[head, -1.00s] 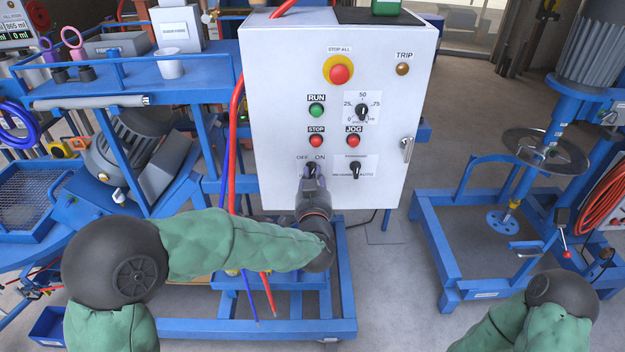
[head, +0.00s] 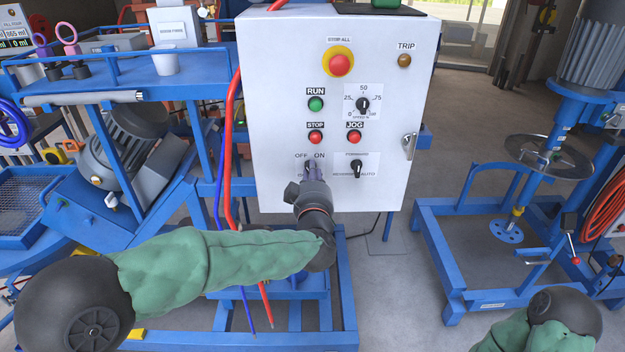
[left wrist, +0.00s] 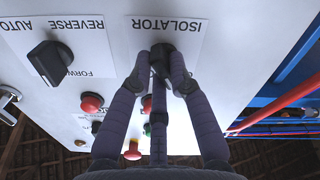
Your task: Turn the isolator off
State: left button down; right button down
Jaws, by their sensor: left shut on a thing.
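The isolator switch is a small black knob below the OFF and ON labels, low on the white control box (head: 270,70). My left gripper (head: 312,172) is at this knob, fingers shut on it, and mostly covers it in the head view. In the left wrist view the isolator knob (left wrist: 159,56) sits between the fingertips of the left gripper (left wrist: 160,72), under the upside-down ISOLATOR label (left wrist: 168,27). I cannot tell exactly which way the knob points. My right gripper is out of view.
Close to the isolator are the red STOP button (head: 316,137), the red JOG button (head: 354,137) and the forward/reverse selector (head: 356,170). A red hose (head: 231,150) hangs at the box's left. Blue machine frames stand on both sides.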

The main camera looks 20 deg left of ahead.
pick_arm(q)
jog(key=shift+n+b, duration=0.45)
jog(key=shift+n, duration=0.45)
jog(key=c, duration=1.1)
grip_release()
jog(key=shift+c, duration=0.2)
jog(key=v, duration=1.2)
